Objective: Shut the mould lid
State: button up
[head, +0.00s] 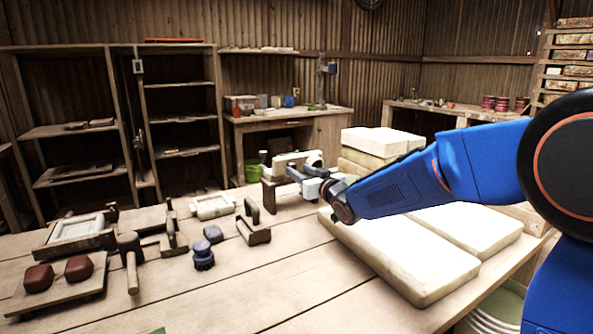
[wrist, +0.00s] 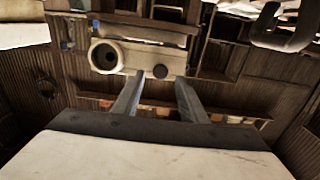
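A pale block with a round, dark-centred ring (head: 314,160) stands on a wooden support near the back edge of the bench. It also shows in the wrist view (wrist: 128,54), with a dark knob on its face. My gripper (head: 299,177) is close in front of it. In the wrist view, my two grey fingers (wrist: 157,92) are apart, with nothing seen between them. Whether they touch the block is unclear. A wooden frame with a pale panel (head: 76,229) lies at the left of the bench. I cannot tell which part is the mould lid.
A pale mould-like block (head: 212,206), a wooden-handled tool (head: 130,262), a dark blue knobbed piece (head: 203,256) and reddish lumps (head: 79,267) on a board lie to the left. Thick pale slabs (head: 400,255) lie under my arm. The front middle of the bench is clear.

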aim_at(300, 165)
jog(key=shift+x, duration=1.45)
grip_shut()
